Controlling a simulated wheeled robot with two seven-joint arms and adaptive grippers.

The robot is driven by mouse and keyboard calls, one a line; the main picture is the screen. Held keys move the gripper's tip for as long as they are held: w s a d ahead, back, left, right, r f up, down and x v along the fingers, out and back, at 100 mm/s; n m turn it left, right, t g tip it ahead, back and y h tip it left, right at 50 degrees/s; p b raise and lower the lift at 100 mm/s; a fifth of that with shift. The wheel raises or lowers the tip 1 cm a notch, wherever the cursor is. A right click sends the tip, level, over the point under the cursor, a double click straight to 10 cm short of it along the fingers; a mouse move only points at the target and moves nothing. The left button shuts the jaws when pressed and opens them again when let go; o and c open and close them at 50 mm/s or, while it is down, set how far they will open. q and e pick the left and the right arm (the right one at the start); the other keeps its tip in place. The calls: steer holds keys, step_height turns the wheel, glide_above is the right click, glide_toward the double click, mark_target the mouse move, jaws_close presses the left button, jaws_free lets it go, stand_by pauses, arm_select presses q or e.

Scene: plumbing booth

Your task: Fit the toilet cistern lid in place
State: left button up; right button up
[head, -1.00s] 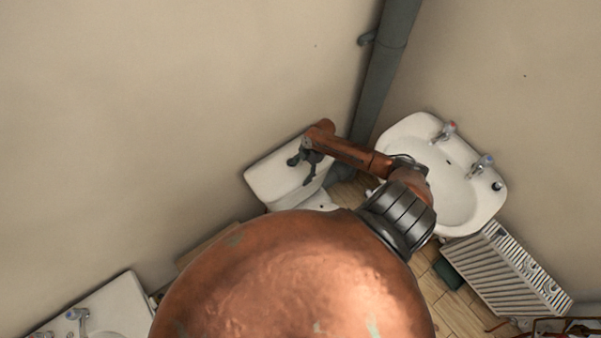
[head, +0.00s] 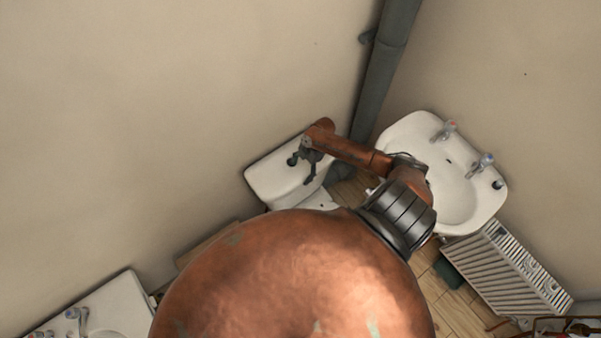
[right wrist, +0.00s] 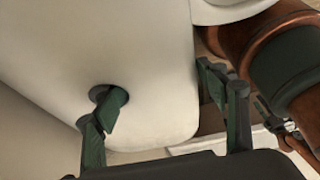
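The white toilet cistern lid (head: 268,181) lies over the cistern against the wall in the head view; I cannot tell how well it is seated. Its smooth white top fills much of the right wrist view (right wrist: 150,60). My right gripper (head: 303,167) is over the lid's right part. In the right wrist view the right gripper (right wrist: 162,84) has its dark green fingers spread wide apart, with the white surface beyond them and nothing held between them. The left finger overlaps the lid; the right finger shows near its edge. I cannot tell whether they touch it. My left gripper is out of view.
A white washbasin (head: 462,190) with two taps is on the right wall. A radiator (head: 507,270) stands below it. A grey pipe (head: 390,60) runs down the corner close by my right arm. Another basin (head: 105,310) is at lower left.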

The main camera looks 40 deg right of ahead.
steer(key=shift+o, duration=1.1)
steer(key=shift+f, duration=0.1)
steer(key=shift+s+f, duration=0.2)
steer(key=shift+s, duration=0.1)
steer(key=shift+d+r, duration=0.15)
steer(key=shift+r, duration=0.2)
steer(key=v, duration=1.1)
steer(key=shift+w+r, duration=0.25)
steer(key=shift+r, duration=0.05)
steer(key=shift+r, duration=0.1)
